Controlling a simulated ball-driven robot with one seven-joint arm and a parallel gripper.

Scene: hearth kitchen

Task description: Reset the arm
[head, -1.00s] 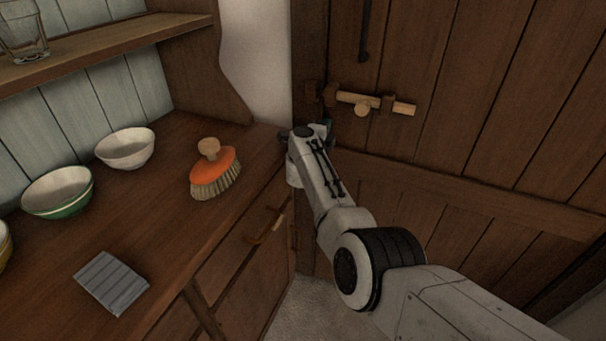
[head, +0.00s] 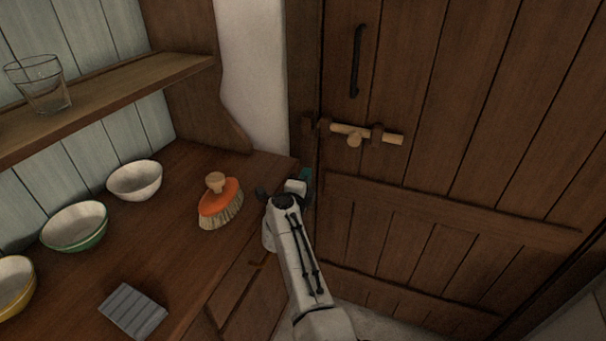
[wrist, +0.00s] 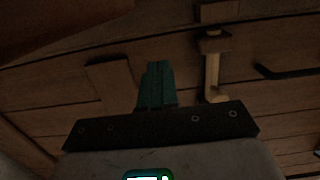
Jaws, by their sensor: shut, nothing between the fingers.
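My gripper (head: 306,174) is at the end of my raised arm, in front of the lower left of the wooden door (head: 455,120). In the head view it is mostly hidden behind my wrist, with only a bit of its teal fingers showing. In the wrist view the teal fingers (wrist: 157,84) are together, with nothing between them. The door's wooden latch bolt (head: 366,134) lies above and to the right of my gripper; it also shows in the wrist view (wrist: 212,75), apart from the fingers.
An orange brush (head: 218,204) stands on the wooden counter (head: 190,262), just left of my wrist. A white bowl (head: 135,180), green bowl (head: 76,226), yellow bowl (head: 12,285) and grey ridged block (head: 132,311) are farther left. A glass (head: 40,85) stands on the shelf (head: 120,98).

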